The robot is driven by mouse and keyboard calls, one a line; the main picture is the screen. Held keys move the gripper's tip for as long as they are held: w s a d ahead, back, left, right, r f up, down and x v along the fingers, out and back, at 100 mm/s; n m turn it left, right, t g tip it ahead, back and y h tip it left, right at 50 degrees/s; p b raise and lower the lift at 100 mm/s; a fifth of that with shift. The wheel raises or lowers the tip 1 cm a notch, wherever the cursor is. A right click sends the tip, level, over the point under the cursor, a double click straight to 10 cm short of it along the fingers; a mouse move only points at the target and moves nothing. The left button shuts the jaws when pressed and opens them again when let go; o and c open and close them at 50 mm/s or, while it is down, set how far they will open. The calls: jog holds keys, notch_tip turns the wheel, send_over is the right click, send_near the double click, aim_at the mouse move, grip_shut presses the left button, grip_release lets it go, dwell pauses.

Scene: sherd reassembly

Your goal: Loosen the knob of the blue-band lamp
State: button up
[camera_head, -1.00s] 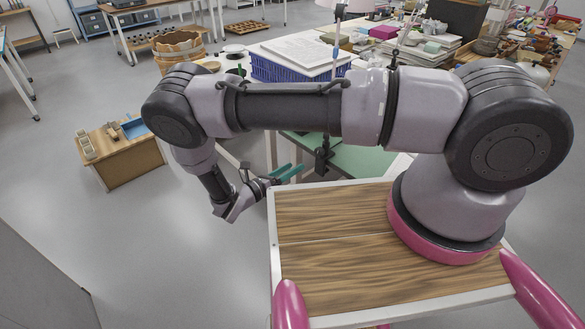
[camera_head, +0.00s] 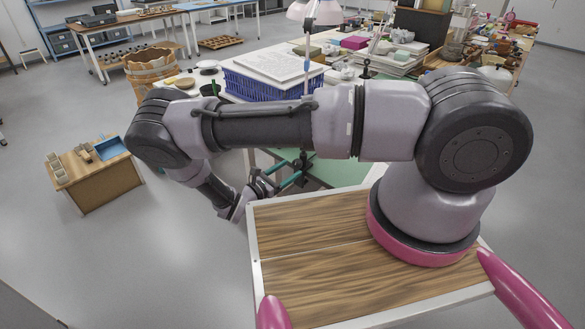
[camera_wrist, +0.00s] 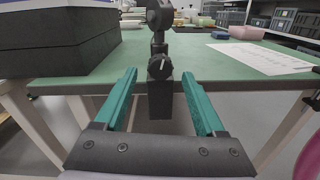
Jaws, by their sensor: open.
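The blue-band lamp (camera_head: 308,48) stands at the near edge of the worktable in the head view, its lower stem behind my arm. A dark clamp (camera_wrist: 160,100) hangs over the green table edge in the wrist view, with a round black knob (camera_wrist: 160,67) bearing a pale line on its face. The lamp's band is not in the wrist view. My gripper (camera_wrist: 160,76) is open, its teal fingers apart on either side of the knob in the picture; it holds nothing. In the head view my gripper (camera_head: 289,177) is near the clamp (camera_head: 302,162). I cannot tell the remaining gap.
A black box (camera_wrist: 60,40) sits at left on the green tabletop (camera_wrist: 210,62), and a white sheet (camera_wrist: 262,58) lies at right. A blue crate (camera_head: 265,88) with papers stands behind my arm. A small wooden cabinet (camera_head: 105,188) stands at left, with open floor around it.

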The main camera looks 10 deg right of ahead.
jog(key=shift+x, duration=1.2)
grip_shut()
jog(key=shift+n, duration=1.6)
grip_release()
